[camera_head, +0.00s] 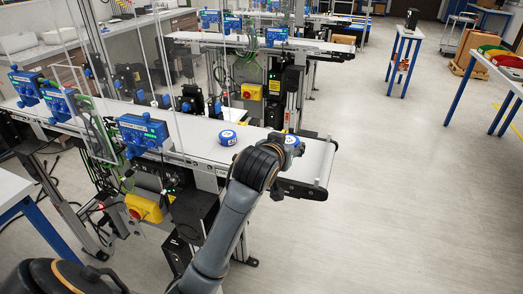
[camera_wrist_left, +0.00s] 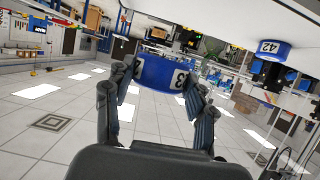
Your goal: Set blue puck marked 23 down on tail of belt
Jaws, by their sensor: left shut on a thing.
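The held blue puck (camera_wrist_left: 162,73) has a white label, and a 3 shows on it in the wrist view; the rest of the number is partly hidden. In the head view its white-and-blue top (camera_head: 292,141) shows just beyond my left gripper (camera_head: 283,147). My left gripper, also in the wrist view (camera_wrist_left: 158,85), is shut on this puck with a finger on each side. It is over the near right end of the belt (camera_head: 313,160). I cannot tell whether the puck touches the belt. My right gripper is not in view.
Another blue puck (camera_head: 228,138) stands on the belt to the left; in the wrist view it is marked 42 (camera_wrist_left: 269,50). A blue sensor unit (camera_head: 143,131) stands farther left along the belt. Open floor (camera_head: 400,190) lies to the right.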

